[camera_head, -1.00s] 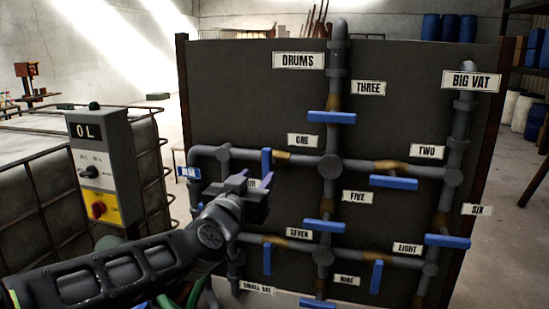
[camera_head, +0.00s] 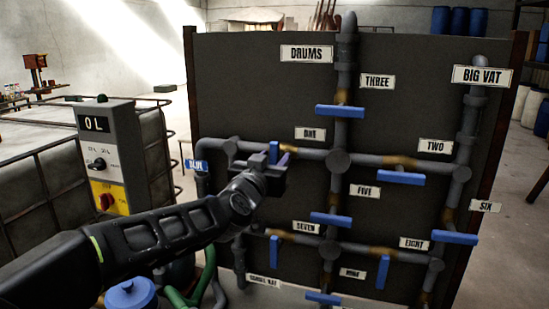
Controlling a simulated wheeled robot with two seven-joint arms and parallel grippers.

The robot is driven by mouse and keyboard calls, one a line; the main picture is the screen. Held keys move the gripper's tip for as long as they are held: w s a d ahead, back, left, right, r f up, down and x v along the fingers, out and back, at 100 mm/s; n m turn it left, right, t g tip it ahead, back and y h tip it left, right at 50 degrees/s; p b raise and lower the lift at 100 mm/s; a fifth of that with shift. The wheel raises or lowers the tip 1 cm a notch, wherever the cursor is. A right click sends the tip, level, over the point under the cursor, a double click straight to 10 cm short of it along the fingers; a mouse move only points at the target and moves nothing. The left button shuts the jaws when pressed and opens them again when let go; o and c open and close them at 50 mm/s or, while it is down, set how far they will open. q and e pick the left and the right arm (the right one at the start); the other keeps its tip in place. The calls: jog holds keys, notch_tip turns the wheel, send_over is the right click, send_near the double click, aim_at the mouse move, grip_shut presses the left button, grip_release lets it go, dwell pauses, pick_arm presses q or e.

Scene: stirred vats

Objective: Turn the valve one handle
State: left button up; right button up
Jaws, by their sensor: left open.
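The valve one handle (camera_head: 274,151) is a blue lever on the upper grey pipe, below the "ONE" label (camera_head: 310,134). It hangs upright, and its lower part is hidden behind my gripper. My left gripper (camera_head: 277,163) is open, with its fingers at the handle in the picture. I cannot tell whether they touch it or stand around it. My right gripper is not in view.
The dark panel (camera_head: 245,80) carries several other blue handles, including three (camera_head: 340,111), five (camera_head: 331,219) and seven (camera_head: 274,251). A grey control box (camera_head: 100,150) and a caged tank (camera_head: 45,175) stand at left.

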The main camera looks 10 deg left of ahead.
pick_arm(q)
jog(key=shift+w, duration=0.5)
jog(key=shift+c, duration=0.3)
grip_shut()
